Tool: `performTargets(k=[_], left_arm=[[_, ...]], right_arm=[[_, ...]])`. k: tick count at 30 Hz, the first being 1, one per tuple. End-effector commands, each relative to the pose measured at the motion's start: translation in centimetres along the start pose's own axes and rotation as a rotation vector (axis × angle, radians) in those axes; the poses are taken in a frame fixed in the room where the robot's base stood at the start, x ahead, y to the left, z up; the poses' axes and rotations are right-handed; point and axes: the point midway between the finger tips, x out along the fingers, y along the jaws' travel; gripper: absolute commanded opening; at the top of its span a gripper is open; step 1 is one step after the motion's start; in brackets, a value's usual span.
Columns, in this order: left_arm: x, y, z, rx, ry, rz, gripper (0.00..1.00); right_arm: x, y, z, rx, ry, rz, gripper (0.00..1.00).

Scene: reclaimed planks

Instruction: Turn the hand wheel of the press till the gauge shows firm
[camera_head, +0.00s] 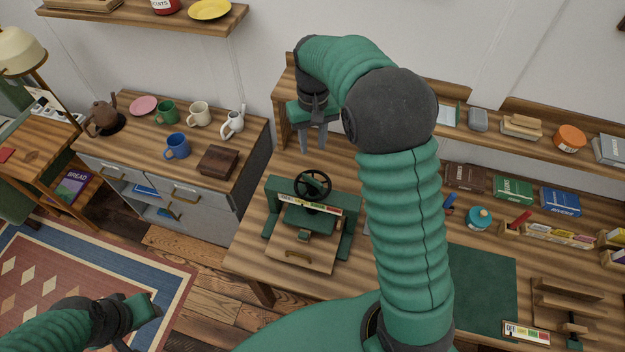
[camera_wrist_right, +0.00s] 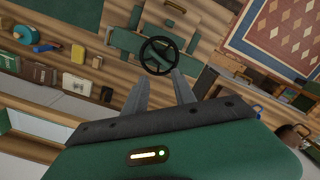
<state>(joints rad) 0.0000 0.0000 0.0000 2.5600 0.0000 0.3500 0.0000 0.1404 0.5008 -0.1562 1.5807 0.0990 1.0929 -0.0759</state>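The press (camera_head: 268,226) is a green frame with a wooden board at its front, standing on the left part of the workbench. Its black spoked hand wheel (camera_head: 313,185) sits on top; it also shows in the wrist view (camera_wrist_right: 159,41). A pale strip with coloured marks, likely the gauge (camera_head: 312,207), runs across the press in front of the wheel; its reading is too small to tell. My right gripper (camera_head: 312,150) is above and behind the wheel, open, empty and apart from it; its fingers point toward the wheel. My left gripper (camera_head: 142,328) is low at the left, partly cut off.
My right arm hides part of the bench. A green mat (camera_head: 485,290) and a wooden stand with a coloured strip (camera_head: 525,333) lie to the right. A shelf (camera_head: 500,130) runs along the back. A cabinet (camera_head: 105,155) with mugs stands left, beyond a gap.

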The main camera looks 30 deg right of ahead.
Motion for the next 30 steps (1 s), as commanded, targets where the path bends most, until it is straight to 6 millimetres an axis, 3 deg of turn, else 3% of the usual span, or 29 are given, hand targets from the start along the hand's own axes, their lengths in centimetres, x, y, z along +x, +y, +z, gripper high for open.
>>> performTargets(k=[3,5,11,14,24,30], left_arm=[[0.7,0.0,0.2,0.000,0.000,0.000,0.36],[0.8,0.0,0.2,0.000,0.000,0.000,0.36],[0.5,0.0,0.1,0.000,0.000,0.000,0.36],[0.1,0.0,0.0,0.000,0.000,0.000,0.36],[-2.0,0.0,-0.5,0.000,0.000,0.000,0.36],[-2.8,0.0,-0.7,0.000,0.000,0.000,0.36]], right_arm=[[-0.4,0.2,-0.2,-0.378,0.016,0.010,0.32],[-0.6,0.2,-0.3,-0.509,0.019,0.016,0.32],[0.1,0.2,-0.3,-0.634,0.018,0.021,0.32],[1.9,0.2,-0.3,-0.632,0.015,0.020,0.32],[10.7,0.3,-0.4,-0.629,0.013,0.019,0.32],[14.7,0.4,-0.6,-0.628,0.018,0.020,0.32]])
